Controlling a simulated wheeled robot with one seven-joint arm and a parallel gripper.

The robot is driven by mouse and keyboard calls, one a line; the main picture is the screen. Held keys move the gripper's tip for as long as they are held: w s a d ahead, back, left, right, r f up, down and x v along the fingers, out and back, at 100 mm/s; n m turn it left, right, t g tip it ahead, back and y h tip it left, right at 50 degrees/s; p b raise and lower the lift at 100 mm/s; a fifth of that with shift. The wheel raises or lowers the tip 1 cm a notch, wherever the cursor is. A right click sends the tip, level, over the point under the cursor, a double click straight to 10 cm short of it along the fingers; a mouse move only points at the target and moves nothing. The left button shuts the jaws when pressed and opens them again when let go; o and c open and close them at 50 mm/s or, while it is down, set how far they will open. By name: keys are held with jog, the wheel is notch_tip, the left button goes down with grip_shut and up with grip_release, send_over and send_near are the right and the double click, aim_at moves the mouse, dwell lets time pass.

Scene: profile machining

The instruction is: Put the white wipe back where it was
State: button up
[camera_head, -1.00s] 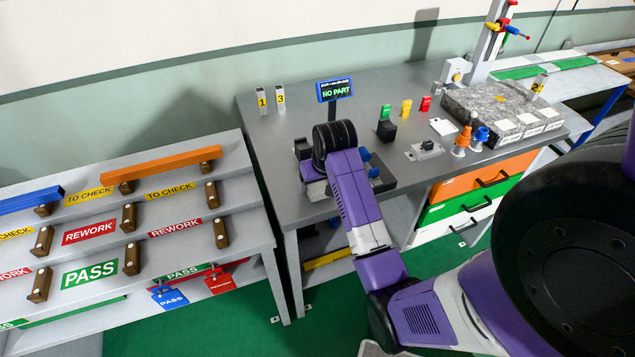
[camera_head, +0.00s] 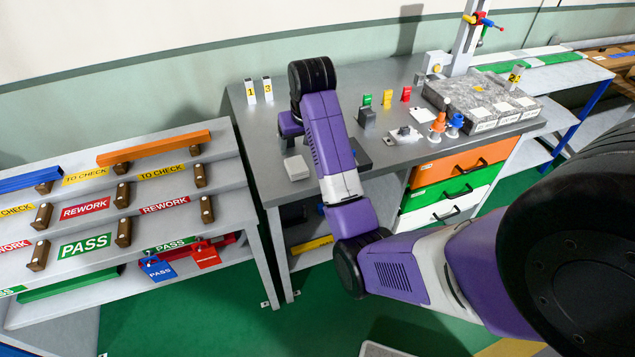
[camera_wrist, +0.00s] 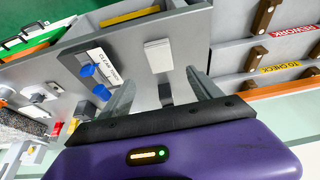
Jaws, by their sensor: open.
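A small white pad that looks like the wipe (camera_head: 297,167) lies flat on the grey bench near its front left edge. In the wrist view the white pad (camera_wrist: 158,55) lies beside a dark fixture (camera_wrist: 85,68) with blue clamps and a label reading CLEAN. My gripper (camera_wrist: 160,92) is open, with its two fingers apart and nothing held between them. The pad shows beyond the fingertips, apart from them.
Number markers (camera_head: 258,91) stand at the bench's back left. A thin white square (camera_head: 424,115) lies by the granite block (camera_head: 480,103). Orange and blue cone-like pieces (camera_head: 446,122) stand before it. A stepped rack (camera_head: 120,200) with bars is at left.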

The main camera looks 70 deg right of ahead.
jog(key=a+f+n+t+h, duration=0.1)
jog(key=a+f+n, duration=0.1)
jog(key=a+f, duration=0.55)
jog(key=s+a+f+n+t, duration=0.2)
jog(key=s+a+f, duration=0.1)
jog(key=a, duration=0.5)
jog(key=s+a+f+n+t, duration=0.2)
jog(key=s+a+f+t, duration=0.15)
jog(key=a, duration=0.55)
jog(key=s+a+r+n+t+y, duration=0.3)
jog(key=s+a+r+t+y, duration=0.1)
jog(key=s+a+r, duration=1.2)
jog(key=shift+n+t, duration=0.4)
jog(key=shift+t, duration=0.35)
